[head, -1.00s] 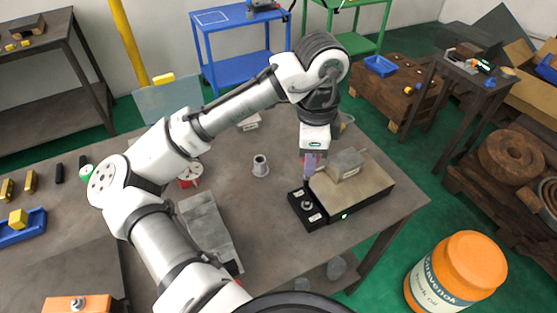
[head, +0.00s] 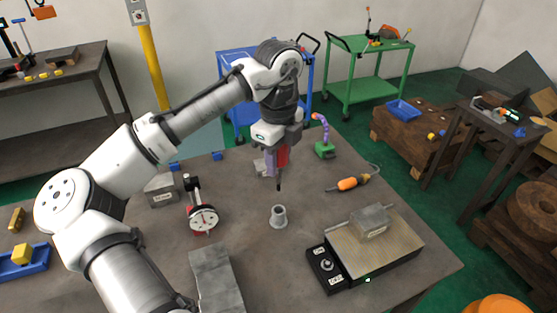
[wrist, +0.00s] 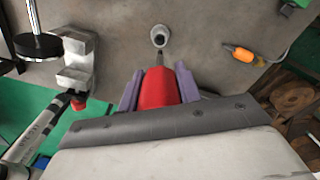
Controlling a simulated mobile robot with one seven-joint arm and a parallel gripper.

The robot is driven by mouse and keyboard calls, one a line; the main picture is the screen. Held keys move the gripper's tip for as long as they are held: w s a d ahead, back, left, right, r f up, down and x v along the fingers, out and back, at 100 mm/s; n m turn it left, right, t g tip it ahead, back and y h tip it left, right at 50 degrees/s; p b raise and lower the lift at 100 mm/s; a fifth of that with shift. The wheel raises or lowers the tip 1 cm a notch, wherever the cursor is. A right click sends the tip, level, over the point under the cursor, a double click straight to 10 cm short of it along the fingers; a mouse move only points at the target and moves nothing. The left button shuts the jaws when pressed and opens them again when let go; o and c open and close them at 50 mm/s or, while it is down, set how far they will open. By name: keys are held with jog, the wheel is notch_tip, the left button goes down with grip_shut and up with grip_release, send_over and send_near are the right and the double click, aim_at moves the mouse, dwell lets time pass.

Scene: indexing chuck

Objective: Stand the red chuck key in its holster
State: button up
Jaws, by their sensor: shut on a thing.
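The red chuck key (head: 283,156) is held upright between the purple fingers of my gripper (head: 276,162), its dark tip pointing down. In the wrist view the red key (wrist: 158,88) shows between both fingers, with its shank reaching toward the holster. The holster looks to be the small grey flanged cup (head: 279,216) standing upright on the table. The key's tip is above and apart from it in the head view. The open mouth of the cup (wrist: 158,37) shows just beyond the tip in the wrist view. The chuck block (head: 371,222) sits on a flat plate at the right.
A dial gauge on a stand (head: 202,219) is left of the cup, and a grey metal block (head: 217,278) lies in front. An orange-handled tool (head: 348,183) with a cable lies to the right. A black control box (head: 326,267) adjoins the plate.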

aim_at(278, 181)
jog(key=shift+r+p, duration=0.1)
jog(key=shift+p, duration=0.3)
jog(key=shift+f+b, duration=1.65)
jog(key=shift+f, duration=1.4)
jog(key=shift+p, duration=0.7)
jog(key=shift+f+b, duration=1.75)
jog(key=shift+f, duration=1.25)
jog(key=o, duration=1.1)
jog(key=shift+o, duration=0.2)
jog(key=shift+r, duration=0.1)
notch_tip(278, 181, up, 14)
jog(key=shift+f+b, duration=0.1)
jog(key=shift+b, duration=0.3)
